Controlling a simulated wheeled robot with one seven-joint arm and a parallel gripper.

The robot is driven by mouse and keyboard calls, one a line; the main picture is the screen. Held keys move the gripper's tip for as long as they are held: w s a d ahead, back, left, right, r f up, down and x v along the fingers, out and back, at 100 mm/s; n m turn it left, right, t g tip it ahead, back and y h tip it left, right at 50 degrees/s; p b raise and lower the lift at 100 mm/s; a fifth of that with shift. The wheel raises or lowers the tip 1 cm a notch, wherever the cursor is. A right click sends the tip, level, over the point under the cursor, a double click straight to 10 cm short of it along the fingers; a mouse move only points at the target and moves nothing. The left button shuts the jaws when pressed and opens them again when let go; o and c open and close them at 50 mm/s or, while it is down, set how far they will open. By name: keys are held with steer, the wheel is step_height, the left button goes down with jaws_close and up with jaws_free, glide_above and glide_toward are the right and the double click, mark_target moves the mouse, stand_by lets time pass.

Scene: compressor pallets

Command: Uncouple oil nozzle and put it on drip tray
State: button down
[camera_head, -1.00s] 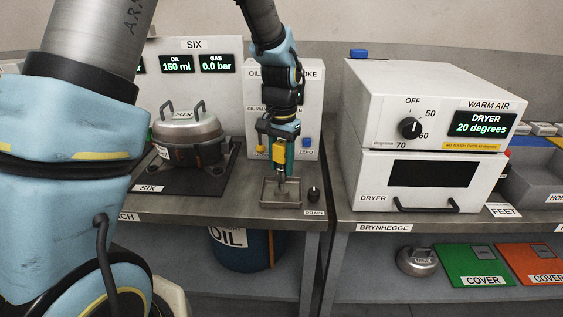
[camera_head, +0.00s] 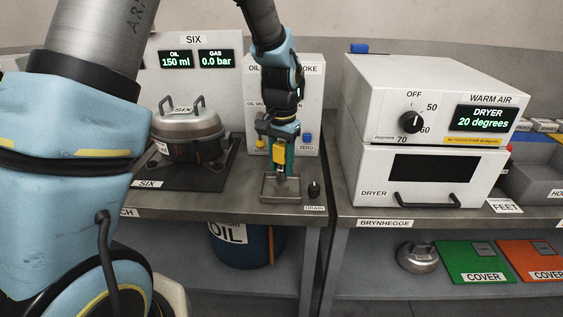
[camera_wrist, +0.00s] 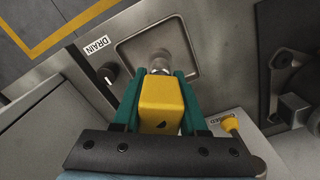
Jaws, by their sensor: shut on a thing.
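My gripper (camera_head: 281,168) is shut on the oil nozzle, which has a yellow block body (camera_head: 279,151) and a metal tip. In the wrist view the yellow nozzle body (camera_wrist: 160,100) sits between the green fingers, with its round metal end (camera_wrist: 160,62) pointing away from me. The drip tray (camera_head: 268,199) is a shallow square metal tray on the bench, directly below my gripper. It also shows in the wrist view (camera_wrist: 192,40) behind the nozzle end. I cannot tell whether the nozzle touches the tray floor.
A compressor (camera_head: 188,130) stands on a dark mat to the left. A black drain knob (camera_head: 314,189) is just right of the tray. The white oil station (camera_head: 308,85) stands behind my gripper. The dryer (camera_head: 425,175) is on the neighbouring bench.

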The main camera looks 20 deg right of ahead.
mark_target(281, 143)
steer(key=shift+f+b, duration=0.35)
steer(key=shift+f, duration=0.4)
steer(key=shift+c, duration=1.8)
jaws_free()
step_height(281, 143, up, 11)
steer(key=shift+f+b, duration=0.1)
steer(key=shift+b, duration=0.85)
steer(key=shift+a, duration=0.1)
steer(key=s+a+f+n, duration=0.1)
steer(key=a+f+n, duration=0.1)
steer(key=a, duration=0.8)
steer(key=s+a+f+n+t, duration=0.1)
steer(key=a+n, duration=0.3)
steer(key=a, duration=0.6)
steer(key=s+a+f+n, duration=0.2)
steer(key=a+f+n, duration=0.1)
steer(key=a, duration=0.7)
steer(key=shift+n+t, duration=0.3)
steer(key=shift+n, duration=0.1)
